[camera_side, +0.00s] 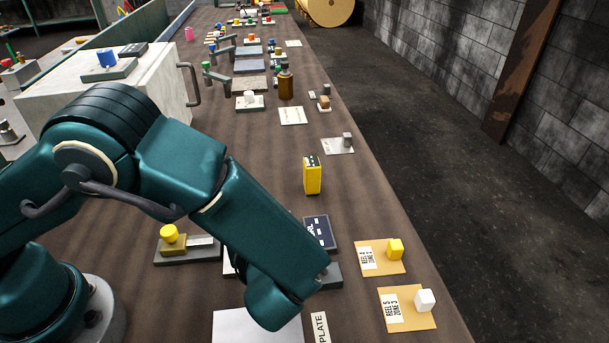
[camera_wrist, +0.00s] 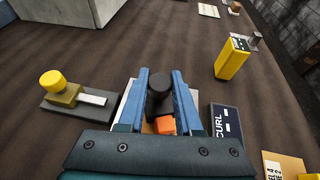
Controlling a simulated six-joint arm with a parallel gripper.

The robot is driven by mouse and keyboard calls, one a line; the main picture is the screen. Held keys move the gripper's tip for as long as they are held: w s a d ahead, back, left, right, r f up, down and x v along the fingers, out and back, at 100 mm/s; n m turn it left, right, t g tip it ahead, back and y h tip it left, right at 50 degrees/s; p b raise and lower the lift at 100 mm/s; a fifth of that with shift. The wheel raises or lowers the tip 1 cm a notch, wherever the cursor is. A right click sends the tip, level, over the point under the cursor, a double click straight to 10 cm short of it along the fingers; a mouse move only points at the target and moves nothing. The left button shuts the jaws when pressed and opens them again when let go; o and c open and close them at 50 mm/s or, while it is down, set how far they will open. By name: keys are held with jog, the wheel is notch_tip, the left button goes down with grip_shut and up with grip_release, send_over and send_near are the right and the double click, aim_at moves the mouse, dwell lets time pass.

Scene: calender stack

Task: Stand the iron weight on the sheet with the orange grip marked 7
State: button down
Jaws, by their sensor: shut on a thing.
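My gripper (camera_wrist: 160,80) is shut on a dark, round-topped iron weight (camera_wrist: 160,98), which stands up between the two blue fingers in the wrist view. An orange grip (camera_wrist: 165,125) shows just below the weight in that picture, between the fingers. I cannot read a number on the grip, and I cannot tell whether the weight touches the sheet. In the side view my arm hides the gripper, the weight and the orange grip.
A yellow-knobbed block (camera_side: 170,240) stands left. A dark CURL card (camera_side: 319,233) and a yellow box (camera_side: 312,176) stand right of my arm. Tan cards with a yellow grip (camera_side: 396,249) and a white grip (camera_side: 425,300) lie near the right edge. A white sheet (camera_side: 250,325) lies in front.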

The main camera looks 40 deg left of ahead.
jog(key=shift+f, duration=0.15)
jog(key=c, duration=0.5)
grip_release()
jog(key=shift+v, duration=2.55)
dwell(3.3)
